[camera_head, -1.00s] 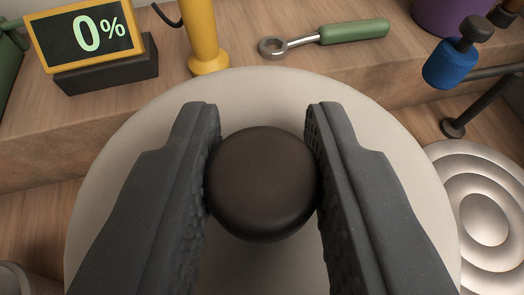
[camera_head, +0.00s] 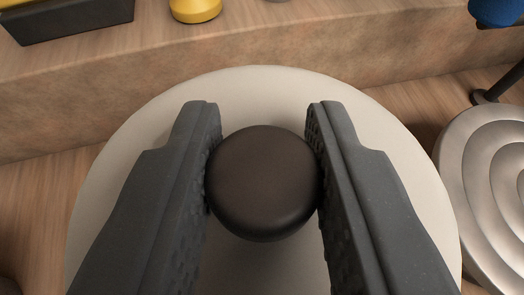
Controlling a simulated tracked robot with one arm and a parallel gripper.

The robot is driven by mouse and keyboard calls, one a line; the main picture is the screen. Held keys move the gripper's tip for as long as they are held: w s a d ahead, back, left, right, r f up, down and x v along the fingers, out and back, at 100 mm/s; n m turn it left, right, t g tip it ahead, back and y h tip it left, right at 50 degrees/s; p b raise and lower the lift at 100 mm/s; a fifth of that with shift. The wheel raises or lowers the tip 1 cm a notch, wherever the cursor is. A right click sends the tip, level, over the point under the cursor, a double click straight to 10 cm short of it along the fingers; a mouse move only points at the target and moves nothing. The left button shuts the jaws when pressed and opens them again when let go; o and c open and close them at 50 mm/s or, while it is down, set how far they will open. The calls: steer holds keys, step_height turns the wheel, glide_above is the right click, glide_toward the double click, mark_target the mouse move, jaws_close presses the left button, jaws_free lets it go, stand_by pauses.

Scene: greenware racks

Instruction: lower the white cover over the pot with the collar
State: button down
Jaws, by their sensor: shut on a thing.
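The white cover (camera_head: 285,88) fills the lower middle of the view as a broad pale disc seen from above. Its round dark brown knob (camera_head: 263,182) sits between the two dark grey fingers of my gripper (camera_head: 264,165). My gripper is shut on the knob, with a ribbed finger pad against each side. No pot and no collar show in this view. What lies beneath the cover is hidden by it.
A wooden step (camera_head: 110,95) runs across behind the cover. On it are a dark block (camera_head: 70,22) and a yellow base (camera_head: 195,10). A ringed metal disc (camera_head: 490,190) lies close at right, with a blue piece (camera_head: 497,12) above it.

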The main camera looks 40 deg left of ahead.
steer(key=c, duration=1.1)
jaws_free()
steer(key=v, duration=1.3)
steer(key=shift+s+d, duration=0.3)
